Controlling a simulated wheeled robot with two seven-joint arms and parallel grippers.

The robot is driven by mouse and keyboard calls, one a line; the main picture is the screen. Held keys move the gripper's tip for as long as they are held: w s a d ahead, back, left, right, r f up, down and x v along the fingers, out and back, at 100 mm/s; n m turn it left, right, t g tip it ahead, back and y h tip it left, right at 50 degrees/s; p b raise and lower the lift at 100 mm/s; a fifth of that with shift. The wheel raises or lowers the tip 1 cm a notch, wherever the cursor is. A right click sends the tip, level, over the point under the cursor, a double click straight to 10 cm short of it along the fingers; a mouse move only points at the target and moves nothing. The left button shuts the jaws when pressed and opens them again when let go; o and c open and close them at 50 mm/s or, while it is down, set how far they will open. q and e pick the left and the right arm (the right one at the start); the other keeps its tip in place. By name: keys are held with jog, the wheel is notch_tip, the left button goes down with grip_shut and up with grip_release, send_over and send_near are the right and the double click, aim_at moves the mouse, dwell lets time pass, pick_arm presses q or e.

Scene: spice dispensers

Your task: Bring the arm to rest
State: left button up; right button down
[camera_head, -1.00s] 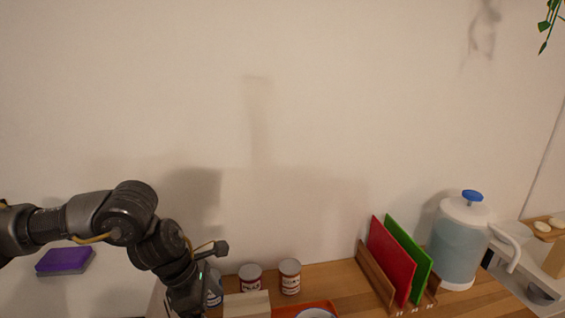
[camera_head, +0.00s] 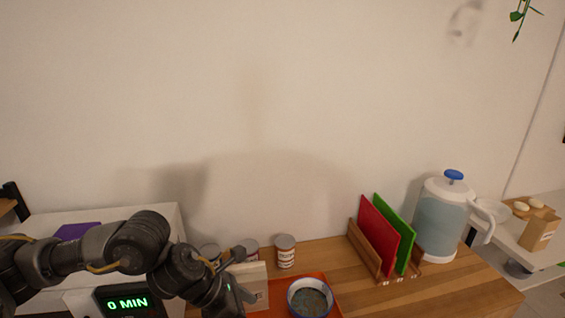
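My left arm comes in from the left, and its wrist (camera_head: 205,277) is bent down beside the wooden block. The fingers of my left gripper cannot be made out, so I cannot tell whether it is open or shut. My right arm is not in view. Several spice jars stand at the wall, partly hidden behind the wrist and block; the clearest jar (camera_head: 285,252) has a grey lid. A white bowl (camera_head: 290,300) with a blue rim and dark contents stands on an orange tray (camera_head: 331,296).
A light wooden block (camera_head: 258,288) stands beside the tray. A rack with a red board (camera_head: 377,234) and a green board (camera_head: 398,222) stands on the wooden counter (camera_head: 455,287). A jug (camera_head: 441,222) is to its right. A timer display (camera_head: 127,303) reads "0 MIN" below my arm.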

pick_arm(q)
jog(key=s+d+r+n+t+h, duration=0.2)
jog(key=d+n+t+h, duration=0.35)
jog(key=d+n, duration=0.7)
jog(key=s+a+f+n+t+y, duration=0.15)
jog(key=a+f+n+y, duration=0.4)
jog(key=a+n, duration=0.55)
jog(key=s+a+f+n+t+y, duration=0.15)
jog(key=a+f+n+y, duration=0.25)
jog(key=a+f+n, duration=0.7)
jog(key=s+a+f+n+g+y, duration=0.2)
jog(key=s+a+f+n+g, duration=0.15)
jog(key=s+n, duration=0.35)
jog(key=s+a+f+n+g+y, duration=0.1)
jog(key=s+a+f+n+g, duration=0.15)
jog(key=s+a+n, duration=0.5)
notch_tip(320, 180, down, 25)
jog(key=s+d+m+g, duration=0.2)
jog(key=s+a+f+b, duration=0.1)
jog(key=s+a+f, duration=0.1)
jog(key=s+f, duration=1.5)
jog(key=shift+a+f+g+y+b, duration=0.3)
jog(key=shift+f+g, duration=0.15)
jog(key=shift+f, duration=0.2)
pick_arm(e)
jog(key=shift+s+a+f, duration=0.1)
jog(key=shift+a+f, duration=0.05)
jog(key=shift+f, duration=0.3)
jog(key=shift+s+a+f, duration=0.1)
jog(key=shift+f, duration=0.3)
